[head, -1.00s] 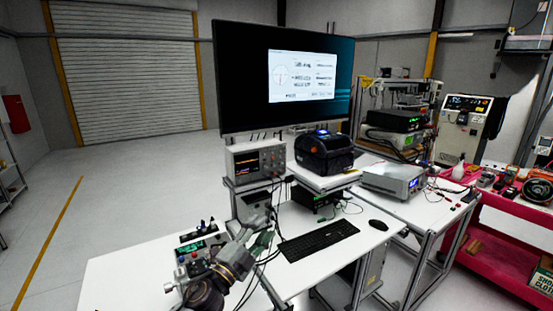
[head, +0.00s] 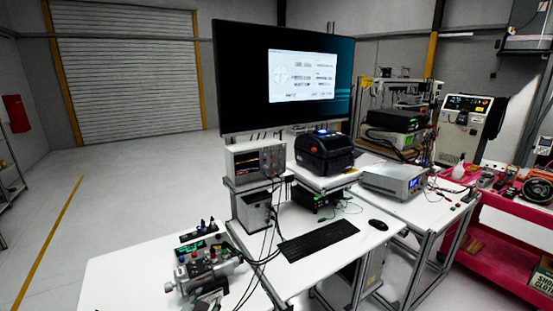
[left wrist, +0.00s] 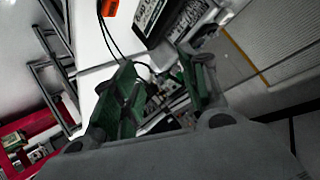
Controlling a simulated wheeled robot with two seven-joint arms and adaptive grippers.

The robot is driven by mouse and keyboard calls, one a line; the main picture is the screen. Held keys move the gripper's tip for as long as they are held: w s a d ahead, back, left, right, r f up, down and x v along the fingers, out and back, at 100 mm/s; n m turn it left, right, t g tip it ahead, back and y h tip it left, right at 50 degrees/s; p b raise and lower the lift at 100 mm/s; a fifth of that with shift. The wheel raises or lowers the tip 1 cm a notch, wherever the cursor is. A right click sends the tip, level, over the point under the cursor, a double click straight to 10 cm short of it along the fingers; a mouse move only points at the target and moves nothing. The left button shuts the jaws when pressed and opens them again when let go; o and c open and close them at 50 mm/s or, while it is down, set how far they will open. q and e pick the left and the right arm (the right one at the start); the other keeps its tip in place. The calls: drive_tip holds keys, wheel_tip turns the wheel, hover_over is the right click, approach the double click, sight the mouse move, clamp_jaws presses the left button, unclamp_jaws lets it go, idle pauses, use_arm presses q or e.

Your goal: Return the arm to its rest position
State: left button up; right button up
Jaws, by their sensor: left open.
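My left gripper (left wrist: 160,72) shows in the left wrist view with its two dark green fingers apart and nothing held between them. Past the fingers, parts of a bench setup with cables show, tilted and partly hidden. No arm shows in the head view, and my right gripper is not in view. The servo test rig (head: 208,268), a grey device with red and blue knobs, stands on the white bench (head: 125,275) at the lower left of the head view. The monitor (head: 240,85) shows a window with a round dial.
An oscilloscope (head: 256,162), a black printer (head: 325,152), a keyboard (head: 318,241) and a mouse (head: 378,225) are on the workstation. A power supply (head: 393,181) stands on the right bench. A red cart (head: 505,245) is at the far right. The floor at left is clear.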

use_arm(q)
drive_tip(key=s+a+f+n+g, duration=0.1)
drive_tip(key=s+f+g, duration=0.2)
drive_tip(key=s, duration=0.4)
drive_tip(key=s+f+n+g+h, duration=0.1)
drive_tip(key=s+f+g, duration=0.2)
drive_tip(key=s, duration=0.3)
drive_tip(key=s+a+f+n+g, duration=0.1)
drive_tip(key=s+f+g, duration=0.15)
drive_tip(key=s, duration=0.45)
wheel_tip(320, 180, down, 39)
drive_tip(key=s+g+b, duration=0.1)
drive_tip(key=s+b, duration=0.1)
drive_tip(key=b, duration=0.3)
drive_tip(key=s+a+f+b, duration=0.2)
drive_tip(key=s+a+f, duration=0.1)
drive_tip(key=s+f, duration=0.8)
drive_tip(key=s+a+f+m+g+b, duration=0.1)
drive_tip(key=s+a+f+b, duration=0.2)
drive_tip(key=s+f, duration=0.8)
wheel_tip(320, 180, down, 2)
